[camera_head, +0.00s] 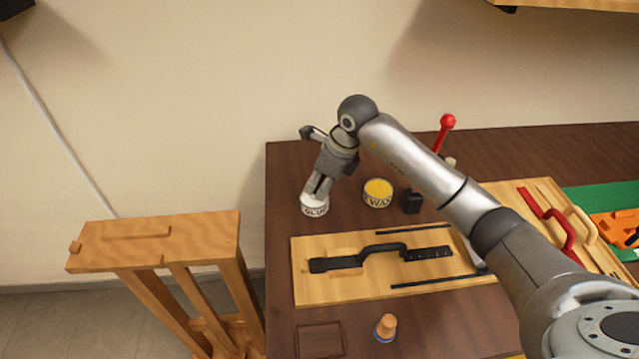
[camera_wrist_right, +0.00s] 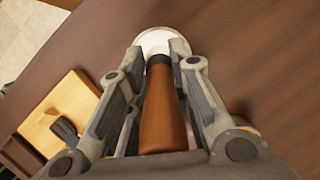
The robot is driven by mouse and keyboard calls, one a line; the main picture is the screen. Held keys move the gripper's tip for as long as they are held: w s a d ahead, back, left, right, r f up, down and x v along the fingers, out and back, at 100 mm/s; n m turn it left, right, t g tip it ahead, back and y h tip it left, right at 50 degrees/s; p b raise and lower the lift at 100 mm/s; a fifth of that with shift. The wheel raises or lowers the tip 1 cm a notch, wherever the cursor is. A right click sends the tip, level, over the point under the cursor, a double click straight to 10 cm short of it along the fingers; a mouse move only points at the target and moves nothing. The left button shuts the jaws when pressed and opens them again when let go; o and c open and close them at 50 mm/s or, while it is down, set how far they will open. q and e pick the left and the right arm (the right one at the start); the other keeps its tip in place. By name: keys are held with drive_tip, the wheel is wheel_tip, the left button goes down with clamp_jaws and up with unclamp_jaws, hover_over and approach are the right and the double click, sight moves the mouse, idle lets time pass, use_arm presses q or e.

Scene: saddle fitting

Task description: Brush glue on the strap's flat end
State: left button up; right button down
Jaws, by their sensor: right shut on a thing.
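The black strap (camera_head: 383,249) lies on a light wooden board (camera_head: 310,290) on the dark table, with a raised bend in its middle. Its right part is a flat strip with small marks. My right gripper (camera_head: 319,186) points down over the white glue pot (camera_head: 314,208), left of the wax tin. In the right wrist view the gripper (camera_wrist_right: 162,60) is shut on the brown handle of a brush (camera_wrist_right: 163,112). The handle's far end reaches the pale round pot (camera_wrist_right: 153,42); the bristles are hidden. My left gripper is out of view.
The yellow wax tin (camera_head: 378,191) and a black block (camera_head: 412,201) stand behind the board. A red-knobbed tool (camera_head: 447,122) stands farther back. A wooden-topped piece (camera_head: 385,327) and a dark square tray (camera_head: 320,341) are in front. A wooden stand (camera_head: 160,241) is left of the table.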

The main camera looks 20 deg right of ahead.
drive_tip(key=shift+s+f, duration=0.1)
idle(0.4)
drive_tip(key=shift+r+p, duration=0.7)
drive_tip(key=shift+r, duration=0.4)
drive_tip(key=shift+r+p, duration=1.35)
drive_tip(key=shift+r, duration=1.15)
